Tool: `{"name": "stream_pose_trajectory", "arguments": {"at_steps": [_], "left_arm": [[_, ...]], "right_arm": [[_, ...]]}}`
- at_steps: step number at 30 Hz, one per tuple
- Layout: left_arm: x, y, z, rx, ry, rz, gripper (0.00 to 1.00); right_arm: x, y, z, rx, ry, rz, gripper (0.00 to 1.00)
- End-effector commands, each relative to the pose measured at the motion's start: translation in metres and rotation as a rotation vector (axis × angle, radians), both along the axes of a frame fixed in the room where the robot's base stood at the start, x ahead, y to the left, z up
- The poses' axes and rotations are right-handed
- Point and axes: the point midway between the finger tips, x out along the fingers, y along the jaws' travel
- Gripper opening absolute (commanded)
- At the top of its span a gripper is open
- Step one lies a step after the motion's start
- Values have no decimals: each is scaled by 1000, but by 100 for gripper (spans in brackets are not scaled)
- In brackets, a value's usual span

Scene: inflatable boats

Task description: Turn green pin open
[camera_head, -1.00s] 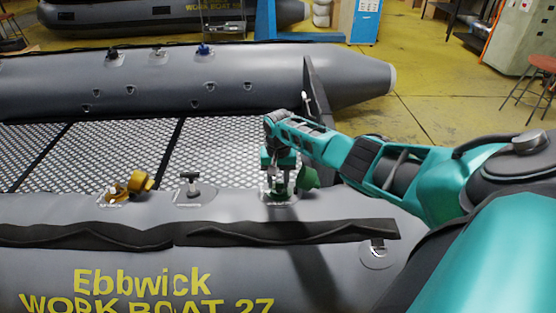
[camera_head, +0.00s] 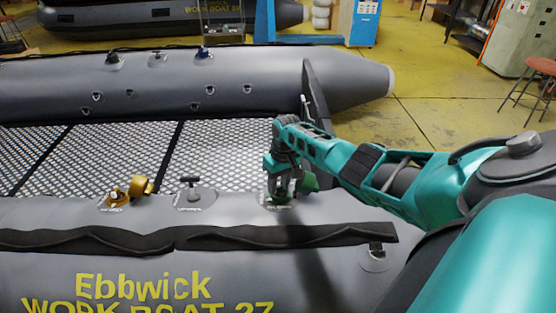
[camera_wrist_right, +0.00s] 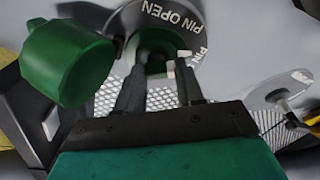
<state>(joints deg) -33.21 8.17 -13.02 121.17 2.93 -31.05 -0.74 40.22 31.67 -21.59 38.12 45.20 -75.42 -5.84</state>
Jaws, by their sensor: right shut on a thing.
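The green valve (camera_head: 283,204) sits on top of the near grey boat tube, with its green cap (camera_head: 309,182) swung to the right. My right gripper (camera_head: 282,195) points down into the valve. In the right wrist view the green cap (camera_wrist_right: 68,62) is at the upper left, and the grey valve plate (camera_wrist_right: 196,20) reads "PIN OPEN". My right gripper (camera_wrist_right: 160,58) is shut on the green pin inside the green valve's mouth (camera_wrist_right: 156,68). The pin is mostly hidden between the fingers. My left gripper is not in view.
A yellow valve (camera_head: 118,197) and a dark T-handled valve (camera_head: 191,190) stand on the near tube (camera_head: 330,212) to the left. Mesh floor (camera_head: 225,150) lies behind. The far tube (camera_head: 160,85) carries several fittings. A dark upright board (camera_head: 317,95) stands behind my right arm.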

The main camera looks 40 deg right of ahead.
Motion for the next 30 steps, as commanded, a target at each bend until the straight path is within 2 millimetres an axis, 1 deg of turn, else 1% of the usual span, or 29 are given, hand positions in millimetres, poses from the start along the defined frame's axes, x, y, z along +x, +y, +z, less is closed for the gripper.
{"name": "stream_pose_trajectory", "arguments": {"at_steps": [6,12,18,24,30], "left_arm": [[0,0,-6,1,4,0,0],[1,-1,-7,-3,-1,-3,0],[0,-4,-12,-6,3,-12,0],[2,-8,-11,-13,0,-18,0],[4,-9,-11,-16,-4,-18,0]], "right_arm": [[0,-1,-1,32,-30,201,7],[0,-2,-2,60,-55,387,7],[-1,-4,-1,88,-79,571,7],[0,-4,0,114,-102,739,7],[-1,-5,0,134,-120,872,7]]}}
